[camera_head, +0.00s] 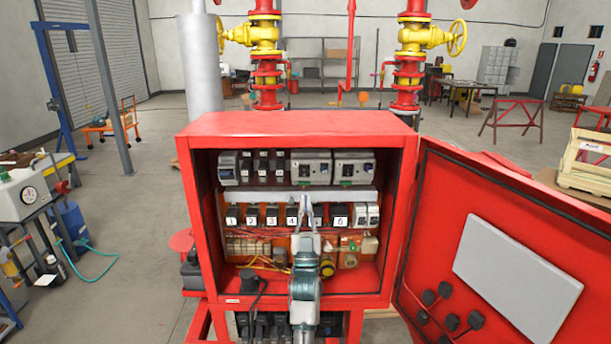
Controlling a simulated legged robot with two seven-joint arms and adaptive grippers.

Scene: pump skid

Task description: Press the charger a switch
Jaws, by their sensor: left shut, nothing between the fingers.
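A red cabinet (296,121) stands open in the middle of the head view. Its upper row holds several small dark switches (262,165) and two larger grey units (311,168). I cannot read which one is the charger A switch. My left gripper (305,203) reaches up into the cabinet from below, fingers shut and empty, in front of the lower row between modules 4 and 6. It hides the module there; I cannot tell whether it touches anything. My right gripper is not in view.
The cabinet's red door (510,240) hangs open to the right, with a grey panel (518,271) on it. Wires and small parts fill the cabinet's bottom. Red pipes with yellow valves (254,37) rise behind.

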